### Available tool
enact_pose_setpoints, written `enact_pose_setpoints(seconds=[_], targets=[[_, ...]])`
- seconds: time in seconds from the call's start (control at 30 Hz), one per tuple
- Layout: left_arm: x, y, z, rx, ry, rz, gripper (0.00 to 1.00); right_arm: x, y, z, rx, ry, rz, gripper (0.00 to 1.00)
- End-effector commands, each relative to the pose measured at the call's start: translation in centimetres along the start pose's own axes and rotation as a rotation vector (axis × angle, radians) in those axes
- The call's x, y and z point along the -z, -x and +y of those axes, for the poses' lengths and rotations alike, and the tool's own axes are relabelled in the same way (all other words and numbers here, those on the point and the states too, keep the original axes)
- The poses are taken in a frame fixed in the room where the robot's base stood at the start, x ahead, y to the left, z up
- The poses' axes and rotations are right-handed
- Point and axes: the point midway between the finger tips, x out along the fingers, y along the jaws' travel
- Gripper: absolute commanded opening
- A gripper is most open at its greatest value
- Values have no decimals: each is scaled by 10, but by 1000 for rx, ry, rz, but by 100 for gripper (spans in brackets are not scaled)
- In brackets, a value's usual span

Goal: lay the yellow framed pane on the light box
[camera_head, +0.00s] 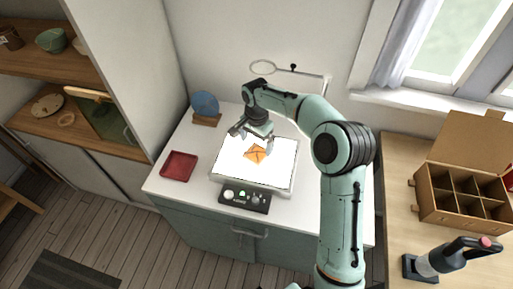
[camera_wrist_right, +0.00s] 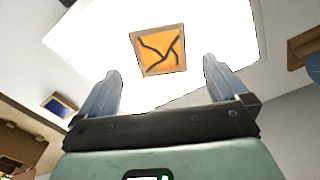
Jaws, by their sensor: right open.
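The yellow framed pane (camera_head: 255,153) looks orange, with dark crossing lines and a tan wooden frame. It lies on the lit white surface of the light box (camera_head: 215,177), and it also shows in the right wrist view (camera_wrist_right: 158,49) with the glowing surface all around it. My right gripper (camera_head: 254,141) is open above the light box, close to the pane. In the right wrist view its two fingers (camera_wrist_right: 161,72) are spread and empty, with the pane apart from them, just past the tips. My left gripper is not in view.
A control panel (camera_head: 245,199) sits before the light box. A red tray (camera_head: 179,167) and a blue disc (camera_head: 205,103) on a wooden stand are at its left. A compartment box (camera_head: 460,205) stands on the right table. A small blue framed piece (camera_wrist_right: 60,105) shows in the wrist view.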

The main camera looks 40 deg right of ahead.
Motion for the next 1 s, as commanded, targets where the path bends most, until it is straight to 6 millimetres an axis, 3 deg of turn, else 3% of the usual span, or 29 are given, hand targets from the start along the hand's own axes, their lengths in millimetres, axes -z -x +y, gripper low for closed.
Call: enact_pose_setpoints(seconds=[0.03,0.2,0.4,1.0], targets=[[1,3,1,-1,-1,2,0,0,15,-1,5,-1,2,100],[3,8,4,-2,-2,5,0,0,48,-1,3,0,1,100],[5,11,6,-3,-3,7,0,0,69,0,2,0,0,100],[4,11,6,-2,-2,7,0,0,71,0,0,0,-1,100]])
